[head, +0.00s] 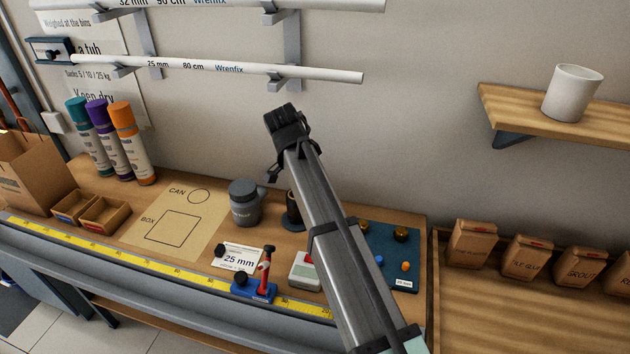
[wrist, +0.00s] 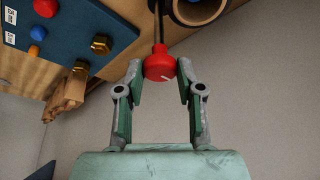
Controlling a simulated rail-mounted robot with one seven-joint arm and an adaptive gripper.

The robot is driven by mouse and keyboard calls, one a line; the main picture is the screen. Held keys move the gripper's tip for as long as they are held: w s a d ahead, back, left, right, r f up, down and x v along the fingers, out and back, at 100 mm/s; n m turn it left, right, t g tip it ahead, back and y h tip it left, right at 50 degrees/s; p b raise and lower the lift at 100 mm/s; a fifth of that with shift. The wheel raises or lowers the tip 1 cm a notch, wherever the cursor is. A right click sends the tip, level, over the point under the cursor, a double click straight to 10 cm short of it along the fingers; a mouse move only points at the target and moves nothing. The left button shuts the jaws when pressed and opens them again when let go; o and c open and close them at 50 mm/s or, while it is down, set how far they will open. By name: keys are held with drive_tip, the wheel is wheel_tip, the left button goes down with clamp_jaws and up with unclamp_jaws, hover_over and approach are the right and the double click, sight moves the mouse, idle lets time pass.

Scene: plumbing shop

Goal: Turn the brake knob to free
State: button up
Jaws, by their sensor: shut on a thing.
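In the wrist view a red knob (wrist: 158,65) with a small white mark sits at the end of a dark shaft. My gripper (wrist: 161,70) is shut on it, with one finger on each side. No label near the knob is readable there, so I cannot read its setting from a scale. In the head view my grey arm crosses the middle of the bench. I cannot make out the gripped knob or the fingers in that view.
A blue board (wrist: 75,50) with brass, orange and blue pieces lies close beside the knob. A dark ring-shaped thing (wrist: 198,10) is close on the other side. On the bench stand a grey can (head: 244,203) and a blue-based tool (head: 255,291). Paper bags (head: 472,244) stand at right.

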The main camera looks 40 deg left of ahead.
drive_tip(key=shift+f, duration=0.1)
drive_tip(key=o, duration=1.1)
drive_tip(key=shift+o, duration=0.2)
drive_tip(key=v, duration=1.2)
drive_tip(key=shift+w, duration=0.1)
